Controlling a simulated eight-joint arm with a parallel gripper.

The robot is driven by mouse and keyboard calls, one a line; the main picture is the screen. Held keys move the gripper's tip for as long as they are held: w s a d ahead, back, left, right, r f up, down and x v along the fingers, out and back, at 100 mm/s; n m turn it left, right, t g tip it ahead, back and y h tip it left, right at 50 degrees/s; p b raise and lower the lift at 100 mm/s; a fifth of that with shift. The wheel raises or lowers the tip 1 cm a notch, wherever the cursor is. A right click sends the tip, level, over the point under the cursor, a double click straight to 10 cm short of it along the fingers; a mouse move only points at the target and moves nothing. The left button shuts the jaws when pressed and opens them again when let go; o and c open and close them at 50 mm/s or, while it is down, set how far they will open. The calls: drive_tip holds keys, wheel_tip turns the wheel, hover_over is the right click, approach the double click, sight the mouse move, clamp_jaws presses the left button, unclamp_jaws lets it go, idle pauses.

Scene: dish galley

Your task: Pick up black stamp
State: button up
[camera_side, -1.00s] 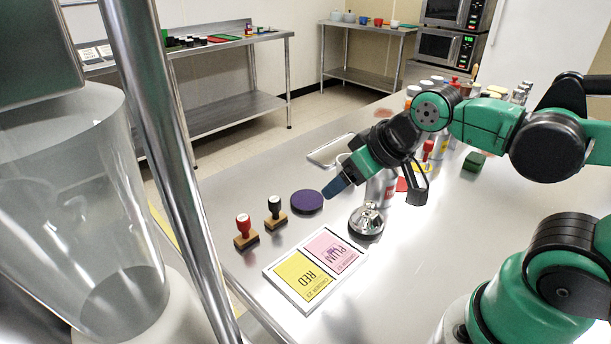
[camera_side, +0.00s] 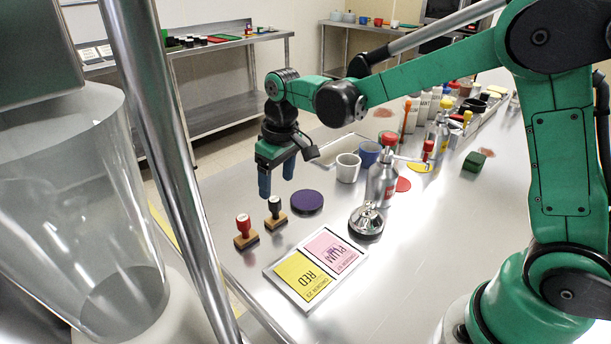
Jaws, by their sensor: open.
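The black stamp (camera_side: 275,213) stands upright on its wooden base on the metal table, left of a round purple pad (camera_side: 307,202). A red stamp (camera_side: 244,232) stands upright just to its left and nearer the front. My gripper (camera_side: 277,188) points down with its two blue fingers spread and nothing between them. In the picture the fingers are just above the black stamp's knob. How far apart they are in depth, I cannot tell.
A tray with yellow and pink cards (camera_side: 316,265) lies in front. A shiny metal bell (camera_side: 366,220), a red-capped bottle (camera_side: 382,180) and a white cup (camera_side: 347,168) stand to the right. A clear container (camera_side: 85,210) and a metal post (camera_side: 172,170) block the near left.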

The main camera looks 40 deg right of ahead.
sight(275, 199)
drive_tip(key=shift+w+a+f, duration=0.1)
drive_tip(key=shift+w+f, duration=0.05)
drive_tip(key=shift+f, duration=0.85)
drive_tip(key=shift+w+d+f, duration=0.1)
drive_tip(key=shift+w+f, duration=0.1)
drive_tip(key=shift+f, duration=0.85)
drive_tip(key=shift+w+a+f, duration=0.1)
drive_tip(key=shift+w+f, duration=0.05)
drive_tip(key=shift+f, duration=0.85)
clamp_jaws()
